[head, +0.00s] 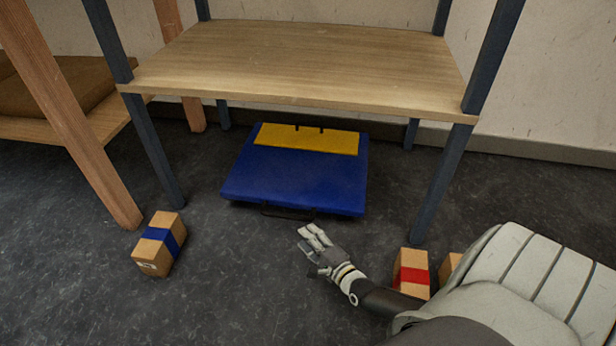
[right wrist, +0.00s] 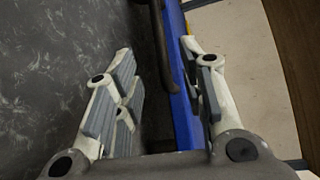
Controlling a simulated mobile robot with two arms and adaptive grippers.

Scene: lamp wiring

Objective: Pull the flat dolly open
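The flat dolly (head: 295,182) is a blue platform with a yellow panel at its far end. It lies on the floor under the wooden shelf. A dark handle (head: 288,212) runs along its front edge. My right gripper (head: 309,240) is just in front of the dolly, close to the handle. In the right wrist view its fingers (right wrist: 165,85) are spread apart, with the dark handle (right wrist: 160,50) and the dolly's blue edge (right wrist: 185,115) between or just beyond them. I see no contact with the handle. My left gripper is not in view.
A wooden shelf (head: 300,62) on dark metal legs stands over the dolly. A box with a blue band (head: 148,262) sits on the floor at left. A box with a red band (head: 405,262) and another box (head: 449,268) stand right of my gripper.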

